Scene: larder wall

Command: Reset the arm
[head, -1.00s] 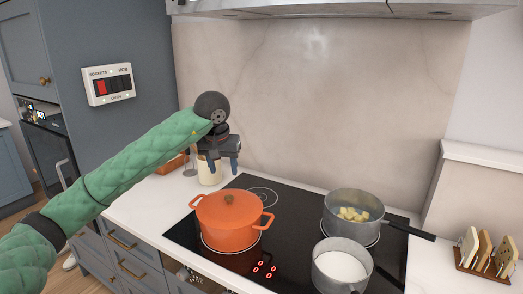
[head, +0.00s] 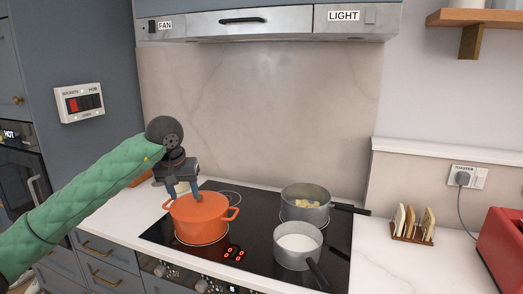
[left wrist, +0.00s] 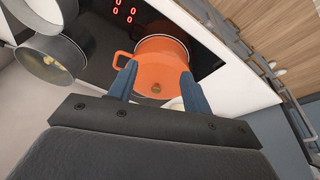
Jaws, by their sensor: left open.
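My left gripper (head: 183,190) is open and empty. In the head view its fingers point down and overlap the back of the orange lidded pot (head: 201,222) on the hob. The left wrist view shows both blue-grey fingers (left wrist: 160,82) apart, with the orange pot (left wrist: 160,52) beyond them and nothing between them. I cannot tell how far the fingertips are from the pot. My green left arm reaches in from the left. My right gripper is not in view.
A grey pan with yellowish pieces (head: 305,202) and a grey saucepan with white contents (head: 298,246) stand on the black hob (head: 258,236). A toast rack (head: 412,232) and red toaster (head: 502,245) are at the right. A hood (head: 250,22) hangs above. Counter right of the hob is partly clear.

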